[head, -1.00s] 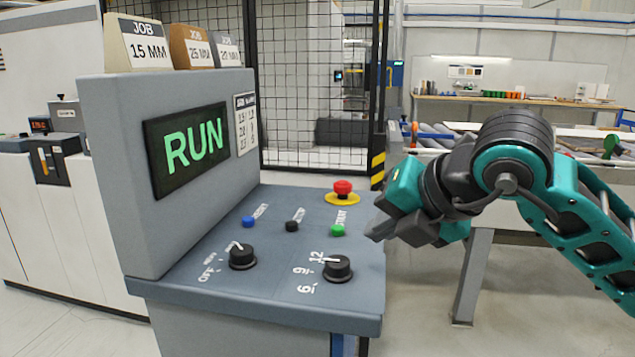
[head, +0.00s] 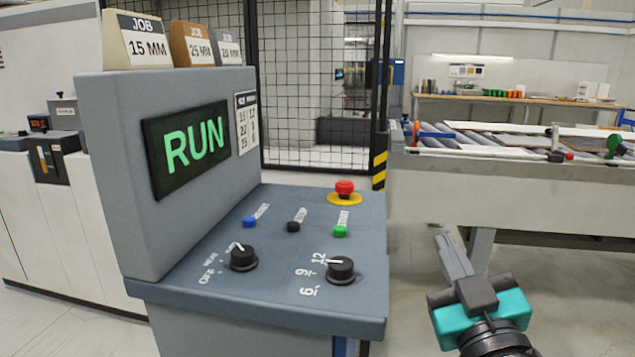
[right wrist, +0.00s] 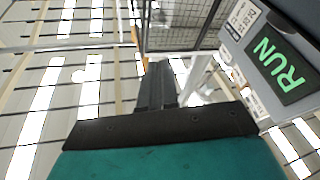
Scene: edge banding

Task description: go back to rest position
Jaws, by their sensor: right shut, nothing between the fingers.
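My right gripper (head: 453,256) is at the lower right of the head view, to the right of the control panel and clear of it. Its fingers are together, with nothing between them, and point up and away. In the right wrist view the shut fingers (right wrist: 157,86) point up, with the ceiling behind them. The control panel (head: 290,250) has a screen (head: 187,148) reading RUN in green. The screen also shows in the right wrist view (right wrist: 281,71). My left gripper is not in view.
The panel has a red mushroom button (head: 344,188), a green button (head: 340,231), a blue button (head: 249,222) and two black knobs. A roller conveyor (head: 500,170) stands behind my right gripper. A mesh fence (head: 310,90) is at the back. Floor is clear between panel and conveyor.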

